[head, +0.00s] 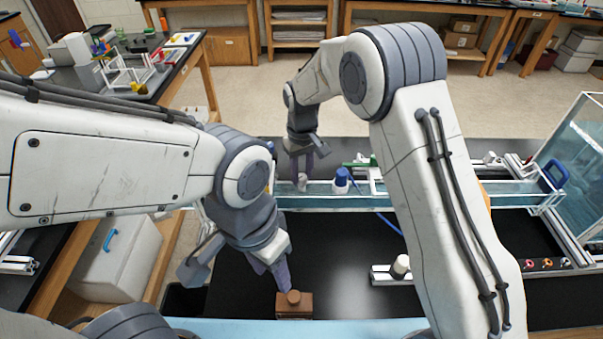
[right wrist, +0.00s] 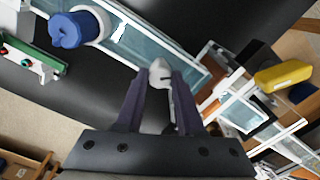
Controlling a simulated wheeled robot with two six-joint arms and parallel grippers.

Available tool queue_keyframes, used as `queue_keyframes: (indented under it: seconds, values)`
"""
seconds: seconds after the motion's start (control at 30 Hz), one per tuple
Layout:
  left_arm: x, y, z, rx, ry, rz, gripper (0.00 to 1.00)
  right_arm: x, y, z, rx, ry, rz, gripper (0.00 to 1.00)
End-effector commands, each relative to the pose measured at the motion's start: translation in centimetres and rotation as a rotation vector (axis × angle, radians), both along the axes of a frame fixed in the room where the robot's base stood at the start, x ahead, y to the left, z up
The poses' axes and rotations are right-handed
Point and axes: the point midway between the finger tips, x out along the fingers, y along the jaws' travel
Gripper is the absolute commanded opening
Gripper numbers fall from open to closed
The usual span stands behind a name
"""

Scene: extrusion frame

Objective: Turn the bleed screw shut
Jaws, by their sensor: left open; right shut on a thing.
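A small pale grey knob, seemingly the bleed screw (head: 302,183), stands at the left part of the long glass-sided channel. In the right wrist view the bleed screw (right wrist: 160,73) sits between the fingertips, with a dark mark on its face. My right gripper (head: 301,163) reaches down from behind and is shut on it; the fingers (right wrist: 159,88) flank it on both sides.
A blue-capped white fitting (head: 341,181) stands right of the screw; it also shows in the right wrist view (right wrist: 70,30). A blue tube runs from it. A white cylinder (head: 400,267) stands on a rail. The black tabletop (head: 340,245) between is clear.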

Motion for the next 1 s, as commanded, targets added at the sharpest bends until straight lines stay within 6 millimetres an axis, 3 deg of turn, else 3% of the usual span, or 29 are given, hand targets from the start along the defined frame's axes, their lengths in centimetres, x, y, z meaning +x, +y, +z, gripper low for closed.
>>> queue_keyframes:
  seconds: [0.6, 1.0]
  values:
    - [0.01, 0.00, -0.64, 0.000, 0.000, 0.001, 0.50, 0.13, 0.03, 0.15, 0.002, -0.005, -0.542, 0.00]
    - [0.00, 0.00, -0.75, 0.000, 0.000, 0.001, 0.50, 0.17, 0.01, 0.21, 0.003, -0.005, -0.712, 0.00]
